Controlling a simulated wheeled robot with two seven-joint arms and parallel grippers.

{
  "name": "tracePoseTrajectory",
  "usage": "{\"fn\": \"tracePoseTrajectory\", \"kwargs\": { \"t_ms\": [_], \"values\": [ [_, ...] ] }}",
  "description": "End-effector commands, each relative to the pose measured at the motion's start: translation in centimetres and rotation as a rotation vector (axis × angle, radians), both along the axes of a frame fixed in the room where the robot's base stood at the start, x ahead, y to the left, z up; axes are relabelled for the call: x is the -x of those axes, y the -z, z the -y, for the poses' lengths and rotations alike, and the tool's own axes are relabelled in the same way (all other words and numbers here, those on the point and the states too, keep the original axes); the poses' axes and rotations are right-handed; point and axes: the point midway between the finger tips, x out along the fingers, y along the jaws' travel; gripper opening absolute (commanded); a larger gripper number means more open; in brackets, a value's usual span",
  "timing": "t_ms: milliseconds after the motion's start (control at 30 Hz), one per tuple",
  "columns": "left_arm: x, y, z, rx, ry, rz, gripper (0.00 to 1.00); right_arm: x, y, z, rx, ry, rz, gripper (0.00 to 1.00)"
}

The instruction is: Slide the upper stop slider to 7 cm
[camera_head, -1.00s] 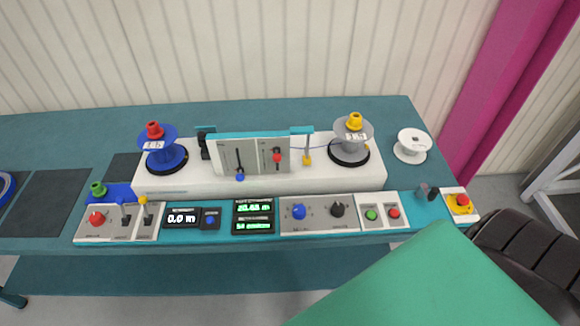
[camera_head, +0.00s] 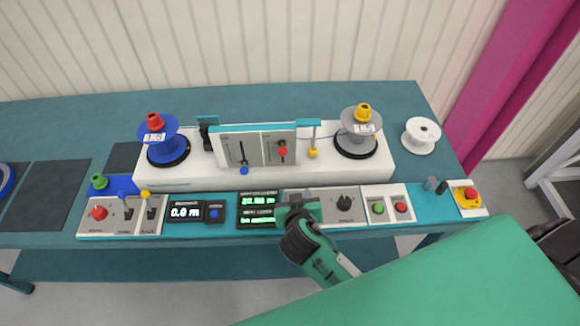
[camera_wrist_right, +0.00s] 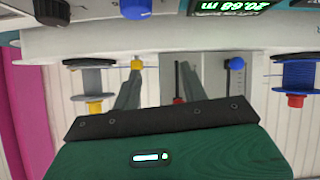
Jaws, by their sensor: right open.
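The slider panel (camera_head: 262,150) stands upright on the white machine block and carries two vertical slots. The left slider has a blue knob (camera_head: 244,170) low in its slot; the right slider has a red knob (camera_head: 283,151) higher up. Their labels and scales are too small to read, so I cannot tell which is the upper stop. In the right wrist view, which is upside down, the blue slider knob (camera_wrist_right: 237,63) and red slider knob (camera_wrist_right: 179,101) show. My right gripper (camera_head: 297,207) is open over the front control panel, below the sliders and apart from them. My left gripper is out of view.
A blue reel (camera_head: 160,143) and a grey reel (camera_head: 357,133) flank the slider panel. A yellow part (camera_head: 313,152) hangs right of it. A black knob (camera_head: 344,203), green button (camera_head: 378,208) and red button (camera_head: 401,207) lie right of my gripper. A white spool (camera_head: 421,136) stands far right.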

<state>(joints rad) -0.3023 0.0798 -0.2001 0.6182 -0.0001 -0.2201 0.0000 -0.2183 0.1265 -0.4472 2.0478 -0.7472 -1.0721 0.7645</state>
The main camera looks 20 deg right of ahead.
Motion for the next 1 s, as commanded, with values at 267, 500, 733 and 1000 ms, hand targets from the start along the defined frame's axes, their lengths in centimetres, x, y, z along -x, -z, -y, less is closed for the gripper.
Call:
{"fn": "tracePoseTrajectory", "kwargs": {
  "t_ms": [267, 500, 733, 1000],
  "values": [
    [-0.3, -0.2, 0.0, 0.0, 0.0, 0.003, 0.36, -3.4, -7.3, -2.9, -0.034, 0.015, 0.297, 0.44],
    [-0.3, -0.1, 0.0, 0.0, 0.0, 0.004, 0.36, -4.6, -7.3, -2.7, -0.037, 0.014, 0.314, 0.44],
    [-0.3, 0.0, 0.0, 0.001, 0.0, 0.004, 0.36, -7.1, -6.6, -2.0, -0.036, 0.015, 0.313, 0.44],
    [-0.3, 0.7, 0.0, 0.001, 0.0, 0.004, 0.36, -9.9, -5.6, -1.2, -0.039, 0.015, 0.311, 0.44]
  ]
}}
